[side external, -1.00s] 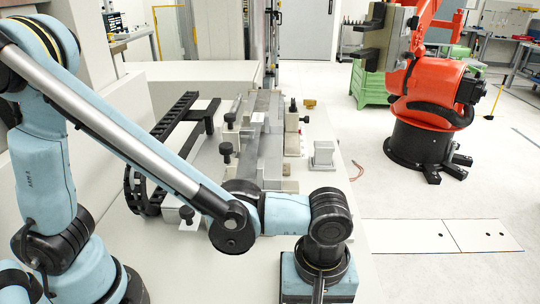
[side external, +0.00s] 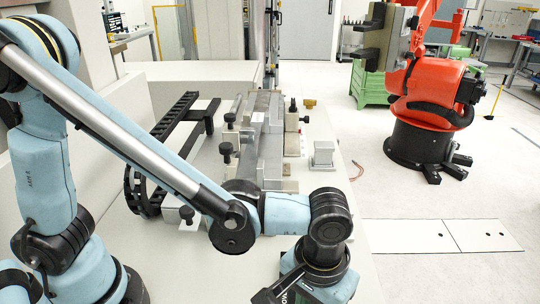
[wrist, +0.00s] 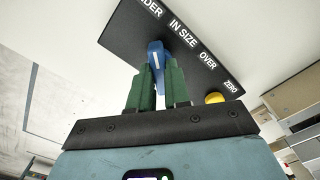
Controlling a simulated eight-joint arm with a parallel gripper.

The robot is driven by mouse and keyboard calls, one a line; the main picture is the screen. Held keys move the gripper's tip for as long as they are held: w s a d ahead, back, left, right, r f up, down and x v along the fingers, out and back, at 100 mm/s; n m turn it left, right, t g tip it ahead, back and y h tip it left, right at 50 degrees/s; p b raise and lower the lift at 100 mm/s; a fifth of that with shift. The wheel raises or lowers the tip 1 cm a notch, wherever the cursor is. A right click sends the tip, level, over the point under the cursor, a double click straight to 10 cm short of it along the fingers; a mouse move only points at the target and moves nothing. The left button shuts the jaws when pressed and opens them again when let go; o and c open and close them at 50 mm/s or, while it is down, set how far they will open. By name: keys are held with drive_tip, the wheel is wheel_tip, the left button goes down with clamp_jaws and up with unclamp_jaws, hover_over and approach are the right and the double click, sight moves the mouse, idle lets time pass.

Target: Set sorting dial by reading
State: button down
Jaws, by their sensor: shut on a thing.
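In the wrist view a black panel (wrist: 125,32) carries white labels reading "IN SIZE" and "OVER", a cut-off word ending in "DER", and "ZERO" at the right. A blue dial knob (wrist: 156,52) with a white pointer line stands on the panel. The pointer line is near upright in the picture, below the gap between the cut-off word and "IN SIZE". My gripper (wrist: 160,68) has its green fingers shut on the knob, one on each side. In the side external view the panel, knob and fingertips are out of sight.
A yellow button (wrist: 215,97) sits on the panel beside "ZERO", right of my fingers. In the side external view a metal fixture (side external: 262,140) with black knobs stands on the bench, and a small grey block (side external: 323,155) stands right of it. An orange robot (side external: 430,90) stands beyond.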

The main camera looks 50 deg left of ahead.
idle(0.5)
drive_tip(key=c, duration=1.1)
unclamp_jaws()
wheel_tip(320, 180, up, 12)
drive_tip(key=shift+r, duration=0.1)
drive_tip(key=w+a+f+t, duration=0.1)
drive_tip(key=a+t, duration=0.1)
drive_tip(key=a, duration=0.6)
drive_tip(key=w+a+f+t, duration=0.1)
drive_tip(key=a+t, duration=0.1)
drive_tip(key=a, duration=0.7)
drive_tip(key=w+a+f+m+t, duration=0.1)
drive_tip(key=a+t, duration=0.2)
drive_tip(key=a, duration=0.5)
drive_tip(key=shift+w+a, duration=0.25)
drive_tip(key=shift+a, duration=0.05)
